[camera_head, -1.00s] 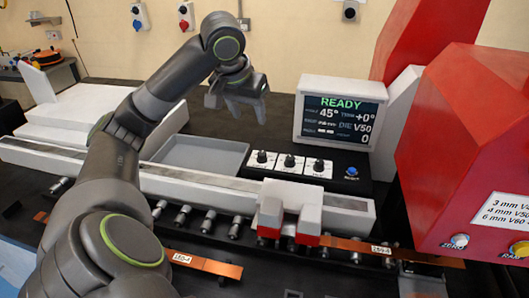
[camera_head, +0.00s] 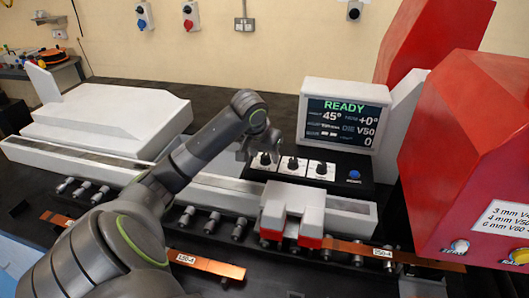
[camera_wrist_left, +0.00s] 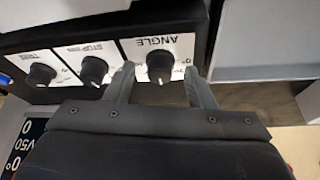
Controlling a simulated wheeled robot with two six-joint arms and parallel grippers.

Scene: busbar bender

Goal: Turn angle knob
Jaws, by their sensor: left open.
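The angle knob (camera_wrist_left: 160,66) is a black knob on a white plate marked ANGLE in the left wrist view. It is the leftmost of three knobs on the black control panel in the head view (camera_head: 264,160). My left gripper (camera_wrist_left: 158,82) is open, with one finger on each side of the angle knob; I cannot tell whether they touch it. In the head view my left arm hides most of that gripper. The display (camera_head: 343,117) reads READY, angle 45°, trim +0°, die V50. My right gripper is not in view.
The stop knob (camera_wrist_left: 94,70) and trim knob (camera_wrist_left: 41,74) sit beside the angle knob. A blue button (camera_head: 354,174) is at the panel's right. A white and red clamp block (camera_head: 292,214) stands in front. Copper bars (camera_head: 207,264) lie on the rollers. The red machine (camera_head: 465,150) is at right.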

